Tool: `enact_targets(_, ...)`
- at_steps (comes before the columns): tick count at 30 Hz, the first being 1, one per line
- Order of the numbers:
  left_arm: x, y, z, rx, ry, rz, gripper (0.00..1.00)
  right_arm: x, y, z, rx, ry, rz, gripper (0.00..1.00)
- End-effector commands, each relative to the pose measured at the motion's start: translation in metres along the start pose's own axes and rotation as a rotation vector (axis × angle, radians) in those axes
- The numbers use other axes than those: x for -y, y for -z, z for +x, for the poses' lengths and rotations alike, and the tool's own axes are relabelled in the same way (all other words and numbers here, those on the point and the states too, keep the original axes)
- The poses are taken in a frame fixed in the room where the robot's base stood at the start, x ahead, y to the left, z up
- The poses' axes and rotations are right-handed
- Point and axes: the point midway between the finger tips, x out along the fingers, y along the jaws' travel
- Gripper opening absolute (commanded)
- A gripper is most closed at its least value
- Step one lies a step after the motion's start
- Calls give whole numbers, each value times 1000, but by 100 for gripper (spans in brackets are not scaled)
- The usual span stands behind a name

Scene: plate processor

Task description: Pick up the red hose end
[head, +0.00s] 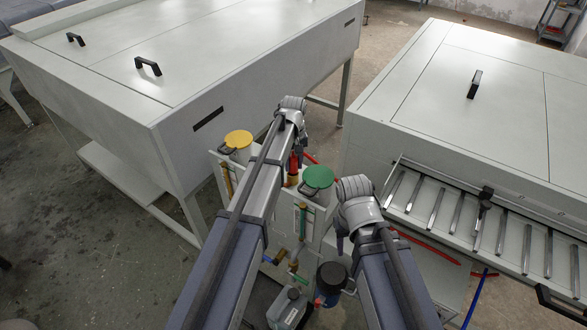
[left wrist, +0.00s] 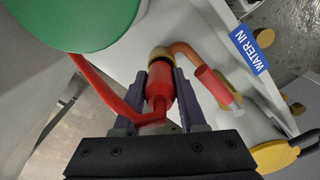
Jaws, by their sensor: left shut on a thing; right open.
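The red hose end (left wrist: 159,82) is in the middle of the left wrist view, between the two fingers of my left gripper (left wrist: 162,92). The fingers are shut on it. Its tip meets a brass-coloured ring (left wrist: 159,54); I cannot tell whether they are joined. A red hose (left wrist: 98,78) runs beside it to the upper left. In the head view the red hose end (head: 293,166) shows beside my left arm, below the wrist. My right gripper (head: 340,240) is open, right of the green-lidded container; its fingertips are small and partly hidden.
A green-lidded container (head: 318,178) and a yellow-lidded one (head: 238,140) stand on the white cart. Near the hose end are a second red fitting (left wrist: 212,82) on a copper-coloured pipe and a "WATER IN" label (left wrist: 249,50). Large white machines (head: 190,70) flank the cart.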

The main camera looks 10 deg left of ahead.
Motion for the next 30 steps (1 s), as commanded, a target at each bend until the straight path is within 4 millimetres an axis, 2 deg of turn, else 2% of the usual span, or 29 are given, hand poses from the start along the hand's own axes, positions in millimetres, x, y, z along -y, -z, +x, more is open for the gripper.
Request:
enact_targets(17, 0, 0, -4, 0, 0, 0, 0, 0, 0, -4, 0, 0, 0, 50)
enact_targets(23, 0, 0, -15, 0, 0, 0, 0, -2, -1, -15, 0, 0, 0, 50)
enact_targets(30, 0, 0, -38, 0, 0, 0, 0, -4, -2, -38, 0, 0, 0, 50)
